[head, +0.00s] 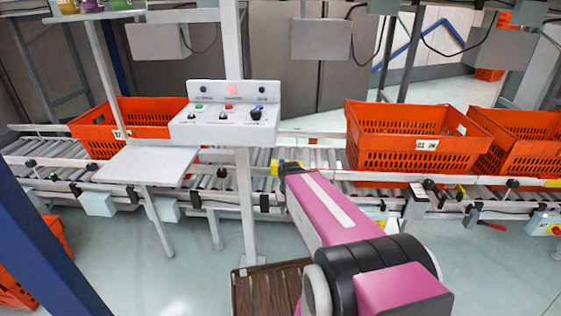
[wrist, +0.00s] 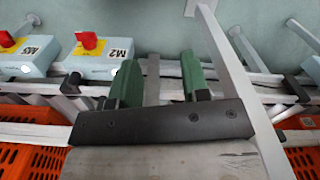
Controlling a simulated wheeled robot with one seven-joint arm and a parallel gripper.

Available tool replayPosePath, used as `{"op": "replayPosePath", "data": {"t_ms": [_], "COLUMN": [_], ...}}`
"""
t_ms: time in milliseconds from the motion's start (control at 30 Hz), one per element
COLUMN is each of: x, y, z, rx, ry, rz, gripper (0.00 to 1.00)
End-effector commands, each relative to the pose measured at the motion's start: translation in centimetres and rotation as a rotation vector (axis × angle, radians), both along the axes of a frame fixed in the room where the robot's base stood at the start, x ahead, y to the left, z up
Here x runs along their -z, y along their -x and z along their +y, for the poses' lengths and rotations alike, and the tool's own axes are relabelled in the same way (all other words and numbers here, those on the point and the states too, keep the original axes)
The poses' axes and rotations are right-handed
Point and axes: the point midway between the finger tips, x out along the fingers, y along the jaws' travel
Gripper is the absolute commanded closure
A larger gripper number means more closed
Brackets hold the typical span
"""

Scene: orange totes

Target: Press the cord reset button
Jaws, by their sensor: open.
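The white control panel (head: 225,130) is mounted on a white post in the head view. It carries a green button (head: 199,106), a red button (head: 228,107), a blue button (head: 258,108) and dark knobs. A red lamp (head: 232,89) glows on its upper plate. The labels are too small to read, so I cannot tell which is the cord reset button. My pink arm reaches toward the conveyor, right of and below the panel. My gripper (wrist: 158,82) shows in the wrist view with its two green fingers apart and nothing between them. The panel is not in the wrist view.
Orange totes (head: 420,105) stand on the roller conveyor (head: 215,178). A flat white shelf (head: 146,165) juts out below the panel at left. The wrist view shows two pale boxes with red switches, labelled M5 (wrist: 22,58) and M2 (wrist: 100,57).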

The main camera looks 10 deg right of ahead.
Motion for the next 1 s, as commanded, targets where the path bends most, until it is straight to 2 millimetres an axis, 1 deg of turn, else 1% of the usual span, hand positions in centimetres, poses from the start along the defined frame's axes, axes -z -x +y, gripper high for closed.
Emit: {"op": "replayPosePath", "data": {"t_ms": [267, 367, 400, 1000], "x": [0.0, 0.0, 0.0, 0.0], "y": [-0.01, -0.01, -0.01, -0.01], "z": [0.0, 0.0, 0.0, 0.0], "rx": [0.0, 0.0, 0.0, 0.0], "ry": [0.0, 0.0, 0.0, 0.0], "rz": [0.0, 0.0, 0.0, 0.0], "gripper": [0.57, 0.87, 1.0, 1.0]}}
